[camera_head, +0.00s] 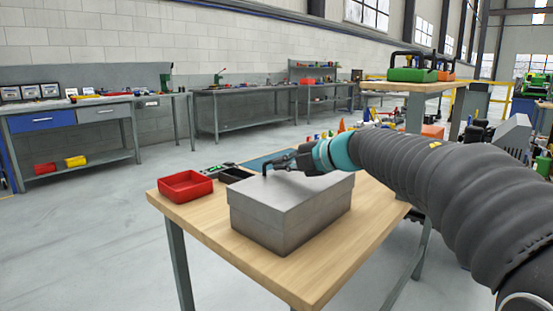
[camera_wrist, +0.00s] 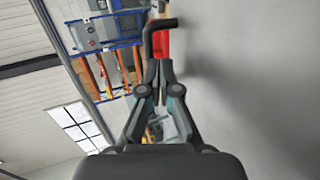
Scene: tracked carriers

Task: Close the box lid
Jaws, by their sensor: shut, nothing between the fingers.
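The grey box (camera_head: 278,232) stands on the wooden table (camera_head: 310,285). Its lid (camera_head: 285,197) lies flat and level on top, with a lid edge showing along the sides. The handle's other end is hidden. The lid's grey surface (camera_wrist: 255,90) fills the right side.
A red tray (camera_head: 186,187) and a small dark tray (camera_head: 236,175) sit behind the box on the left. A blue mat (camera_head: 262,161) lies at the table's far edge. The table in front and to the right of the box is clear.

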